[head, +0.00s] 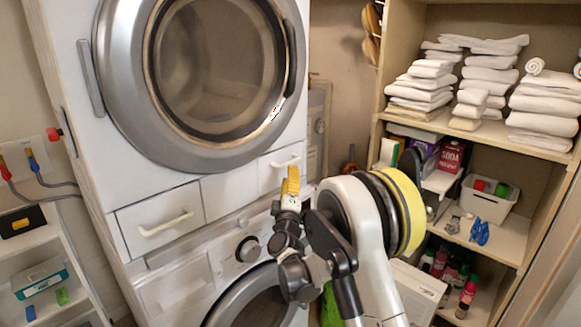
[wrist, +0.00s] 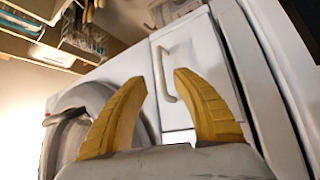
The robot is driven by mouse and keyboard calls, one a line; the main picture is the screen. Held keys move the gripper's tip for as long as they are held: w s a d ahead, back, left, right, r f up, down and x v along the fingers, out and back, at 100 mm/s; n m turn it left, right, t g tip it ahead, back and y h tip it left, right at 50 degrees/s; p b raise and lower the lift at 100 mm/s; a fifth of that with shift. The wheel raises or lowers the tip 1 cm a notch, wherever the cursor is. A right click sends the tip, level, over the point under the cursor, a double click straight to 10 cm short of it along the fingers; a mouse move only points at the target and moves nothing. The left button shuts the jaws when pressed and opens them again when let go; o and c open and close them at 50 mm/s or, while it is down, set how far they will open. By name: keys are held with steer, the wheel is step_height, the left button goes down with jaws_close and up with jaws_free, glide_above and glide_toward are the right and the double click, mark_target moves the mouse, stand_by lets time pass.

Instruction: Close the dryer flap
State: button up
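In the head view, the upper machine of a white stack has a round grey-rimmed glass door (head: 215,70) with a dark handle at its right edge. It looks flush or nearly so; I cannot tell if it is fully shut. Below it are a left panel with a white handle (head: 163,224), a plain middle panel (head: 229,194) and a right handled panel (head: 282,167). My gripper (head: 291,182) has yellow fingers in front of the right panel's lower area. In the wrist view, my gripper (wrist: 159,105) is open and empty, with a handled white panel (wrist: 180,75) beyond it.
A lower machine with a round door (head: 250,300) and dial stands beneath. Right is a wooden shelf (head: 440,128) with folded towels (head: 490,75), boxes, a white bin (head: 487,203) and bottles. A white rack (head: 40,238) with small items stands at the left.

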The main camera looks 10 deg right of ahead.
steer(key=shift+v, duration=2.4)
steer(key=s+a+r+m+g+y, duration=0.25)
steer(key=s+r+g+y, duration=0.25)
steer(key=s+r+y, duration=0.5)
steer(key=s+d+f+m+g+h, duration=0.2)
steer(key=s+d+f+m+g, duration=0.1)
steer(key=s, duration=0.7)
steer(key=s+d+f+m+g+h, duration=0.1)
steer(key=s+f, duration=0.4)
steer(key=s, duration=0.6)
steer(key=s+d+f+m+g+h, duration=0.2)
steer(key=s+d+f+m+g, duration=0.2)
steer(key=s, duration=0.6)
steer(key=shift+s+d+f+m+g+h, duration=0.15)
steer(key=shift+d+f+m+g+h, duration=0.2)
steer(key=shift+f+m, duration=0.4)
steer(key=shift+r, duration=0.15)
